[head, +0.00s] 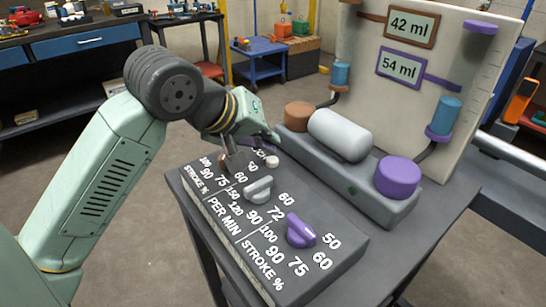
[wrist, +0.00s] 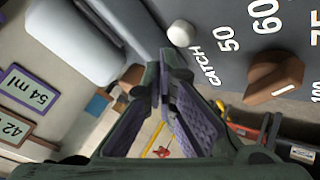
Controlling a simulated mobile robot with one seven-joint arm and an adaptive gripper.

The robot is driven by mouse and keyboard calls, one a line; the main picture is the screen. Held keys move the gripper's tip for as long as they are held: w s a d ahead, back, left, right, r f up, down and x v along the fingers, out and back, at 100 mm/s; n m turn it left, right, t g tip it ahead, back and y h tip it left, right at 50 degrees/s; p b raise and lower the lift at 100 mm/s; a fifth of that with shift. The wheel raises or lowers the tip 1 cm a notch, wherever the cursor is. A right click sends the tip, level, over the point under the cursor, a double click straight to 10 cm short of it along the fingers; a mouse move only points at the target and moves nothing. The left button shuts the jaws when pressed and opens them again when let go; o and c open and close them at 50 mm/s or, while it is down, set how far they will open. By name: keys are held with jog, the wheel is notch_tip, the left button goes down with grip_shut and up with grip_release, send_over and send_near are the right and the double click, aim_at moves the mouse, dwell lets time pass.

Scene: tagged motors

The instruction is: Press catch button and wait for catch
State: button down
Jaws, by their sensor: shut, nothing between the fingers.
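The catch button is a small white round cap (head: 272,161) near the far edge of the dark control panel (head: 225,225). In the wrist view the white button (wrist: 181,33) stands next to the word CATCH, close beyond my fingertips, with a gap visible. My gripper (head: 243,156) is over the far left part of the panel, beside the button. In the wrist view my gripper (wrist: 168,65) is shut and empty. Two displays read 42 ml (head: 398,24) in a brown frame and 54 ml (head: 401,68) in a purple frame.
The panel also carries a brown knob (wrist: 274,78) close to my gripper, a grey knob (head: 258,189) and a purple knob (head: 300,231). Behind it stands a pump unit with a white cylinder (head: 340,135), a brown cap (head: 298,116) and a purple cap (head: 397,176).

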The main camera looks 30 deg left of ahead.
aim_at(268, 158)
jog(key=shift+f+b, duration=0.2)
jog(key=shift+b, duration=0.1)
dwell(0.4)
jog(key=shift+f+b, duration=0.3)
jog(key=shift+b, duration=0.3)
jog(key=shift+f+b, duration=0.3)
jog(key=shift+b, duration=0.15)
dwell(0.3)
jog(key=shift+r, duration=0.8)
jog(key=shift+r, duration=0.1)
notch_tip(268, 158, up, 6)
jog(key=p, duration=0.2)
jog(key=shift+p, duration=0.3)
dwell(0.8)
